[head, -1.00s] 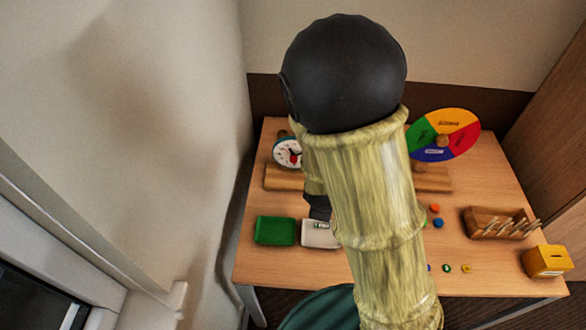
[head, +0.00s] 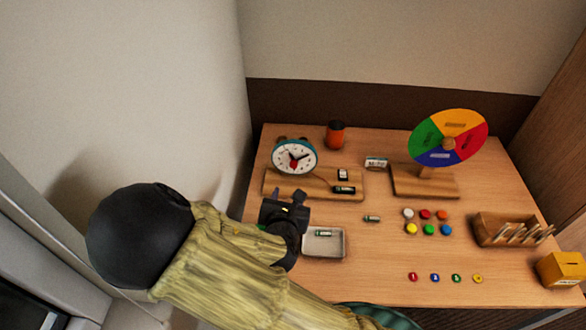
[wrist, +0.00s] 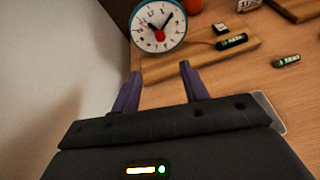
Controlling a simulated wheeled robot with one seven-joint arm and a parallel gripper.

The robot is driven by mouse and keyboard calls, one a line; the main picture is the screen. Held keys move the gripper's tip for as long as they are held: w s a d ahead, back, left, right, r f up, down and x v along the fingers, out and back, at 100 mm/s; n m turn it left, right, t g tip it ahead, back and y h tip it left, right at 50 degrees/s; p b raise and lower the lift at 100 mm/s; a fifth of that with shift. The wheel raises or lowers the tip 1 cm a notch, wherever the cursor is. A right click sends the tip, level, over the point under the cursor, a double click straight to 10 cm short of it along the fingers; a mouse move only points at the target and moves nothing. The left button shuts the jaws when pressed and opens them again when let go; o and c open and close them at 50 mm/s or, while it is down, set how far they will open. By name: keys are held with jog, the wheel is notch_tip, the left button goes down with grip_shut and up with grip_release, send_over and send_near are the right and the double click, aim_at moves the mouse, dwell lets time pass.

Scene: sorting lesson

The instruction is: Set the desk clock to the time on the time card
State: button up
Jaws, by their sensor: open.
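The desk clock (head: 294,156) stands upright at the back left of a wooden base (head: 315,188). It has a teal rim, a white face, dark hands and a red part near the middle; it also shows in the wrist view (wrist: 158,27). I cannot read its exact time. A small white card (head: 376,162) with dark print stands right of the clock and may be the time card; its print is too small to read. My gripper (head: 285,203) is open and empty in front of the base. In the wrist view its two fingers (wrist: 159,75) are apart, below the clock.
Small batteries lie on the base (head: 344,189), the desk (head: 371,218) and in a white tray (head: 336,250). An orange cup (head: 335,135), colour wheel (head: 448,138), coloured discs, wooden rack (head: 490,231) and yellow box (head: 560,269) stand further right. A wall is close left.

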aim_at(294, 166)
jog(key=shift+w+f, duration=0.1)
jog(key=x, duration=1.7)
jog(key=shift+d, duration=0.15)
grip_shut()
jog(key=shift+m, duration=0.3)
